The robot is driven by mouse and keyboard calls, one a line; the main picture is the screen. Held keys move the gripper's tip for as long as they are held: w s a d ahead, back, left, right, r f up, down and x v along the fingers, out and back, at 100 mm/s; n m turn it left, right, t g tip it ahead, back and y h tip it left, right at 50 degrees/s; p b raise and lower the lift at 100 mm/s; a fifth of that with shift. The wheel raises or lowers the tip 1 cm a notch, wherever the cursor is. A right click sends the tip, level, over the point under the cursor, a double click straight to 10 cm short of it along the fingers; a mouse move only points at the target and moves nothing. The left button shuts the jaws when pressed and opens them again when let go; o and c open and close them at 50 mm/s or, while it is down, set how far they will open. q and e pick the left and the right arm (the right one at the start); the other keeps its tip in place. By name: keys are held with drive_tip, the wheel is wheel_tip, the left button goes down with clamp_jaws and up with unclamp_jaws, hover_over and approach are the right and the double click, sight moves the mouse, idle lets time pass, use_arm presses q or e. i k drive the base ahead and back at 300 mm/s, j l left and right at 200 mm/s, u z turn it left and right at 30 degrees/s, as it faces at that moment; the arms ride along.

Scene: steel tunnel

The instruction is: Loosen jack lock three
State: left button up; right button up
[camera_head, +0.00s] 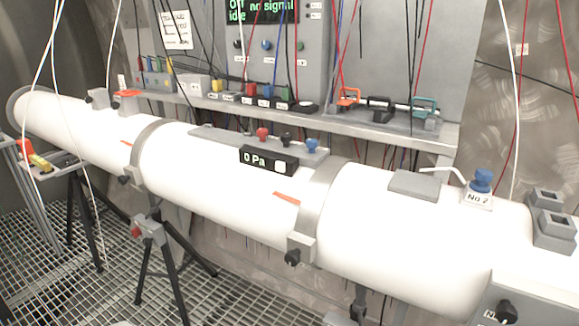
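A long white tube (230,182) runs from the far left to the near right. Black knobs on grey blocks sit along its lower front side: a left knob (125,180), a middle knob (292,257) and a right knob (506,311) near the bottom edge. A tripod stand (160,262) under the tube has a grey head (150,231) with a small red part. I cannot tell which of these, if any, is jack lock three, or whether any is loose. Neither of my grippers shows.
A shelf (440,133) behind the tube carries coloured connectors and clamps. A grey panel (270,45) with a screen stands above it. Thin cables hang across the view. Grating (255,308) covers the floor.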

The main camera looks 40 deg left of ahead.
sight(136, 232)
drive_tip(key=u, duration=2.45)
drive_tip(key=i+j, duration=0.15)
drive_tip(key=i, duration=0.35)
drive_tip(key=i+j, duration=0.15)
drive_tip(key=i, duration=0.3)
drive_tip(key=i+j, duration=0.25)
drive_tip(key=j, duration=0.15)
drive_tip(key=i+j+z, duration=0.1)
drive_tip(key=i+j, duration=0.15)
drive_tip(key=j, duration=0.15)
drive_tip(key=i+j, duration=0.2)
drive_tip(key=j, duration=0.2)
drive_tip(key=z, duration=0.05)
